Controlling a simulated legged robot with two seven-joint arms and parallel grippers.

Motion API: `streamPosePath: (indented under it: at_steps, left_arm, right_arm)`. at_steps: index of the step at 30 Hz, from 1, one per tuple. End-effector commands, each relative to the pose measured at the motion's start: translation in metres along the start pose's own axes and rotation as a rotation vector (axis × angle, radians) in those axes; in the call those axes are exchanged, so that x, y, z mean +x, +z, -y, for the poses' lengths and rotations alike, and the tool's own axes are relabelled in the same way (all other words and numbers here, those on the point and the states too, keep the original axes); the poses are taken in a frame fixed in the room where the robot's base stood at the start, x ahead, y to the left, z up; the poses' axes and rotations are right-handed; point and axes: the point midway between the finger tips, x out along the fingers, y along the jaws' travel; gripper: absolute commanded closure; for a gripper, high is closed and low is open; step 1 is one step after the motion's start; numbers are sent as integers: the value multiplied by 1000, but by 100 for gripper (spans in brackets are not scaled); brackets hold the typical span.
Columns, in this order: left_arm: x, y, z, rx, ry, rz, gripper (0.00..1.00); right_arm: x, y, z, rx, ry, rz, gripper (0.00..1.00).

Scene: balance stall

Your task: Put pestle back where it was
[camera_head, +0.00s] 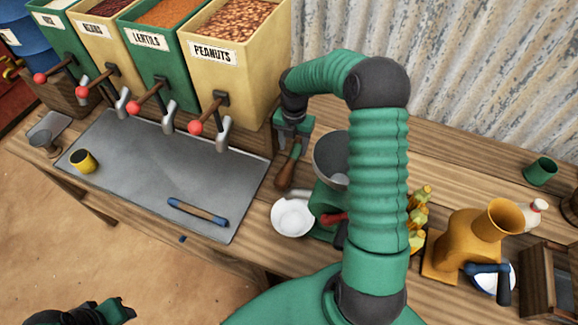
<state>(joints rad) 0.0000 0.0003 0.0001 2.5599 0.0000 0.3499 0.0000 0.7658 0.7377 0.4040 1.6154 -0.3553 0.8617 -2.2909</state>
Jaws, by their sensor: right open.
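A brown wooden piece with a rounded lower end, which looks like the pestle (287,169), is just below my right gripper (294,137), by the right edge of the metal tray. My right gripper is open at its upper end; I cannot tell whether they touch or whether the piece rests on the table. My green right arm crosses the middle of the view and partly hides a grey bowl (330,157). My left gripper (122,309) is low at the bottom left, away from the table, and its jaws are unclear.
The metal tray (135,165) holds a yellow cup (84,161) and a blue-ended wooden rod (198,212). Dispensers, including peanuts (215,85), stand behind. A white bowl (292,216), yellow bottles (418,205), an orange grinder (465,240) and a green cup (540,171) stand right.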

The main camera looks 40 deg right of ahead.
Motion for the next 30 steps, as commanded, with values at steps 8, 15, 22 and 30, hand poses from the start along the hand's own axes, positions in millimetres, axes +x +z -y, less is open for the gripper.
streamPosePath:
  at_steps: [8,15,22,30]
  left_arm:
    - [1,0,0,0,0,0,64]
    - [2,0,0,0,0,0,64]
    - [2,0,0,0,0,0,64]
    - [2,0,0,0,0,0,64]
  right_arm:
    - [40,-1,-2,-2,-2,-2,47]
    - [61,0,-2,2,1,1,47]
    - [60,0,-2,2,0,1,60]
    - [60,0,-2,1,0,1,95]
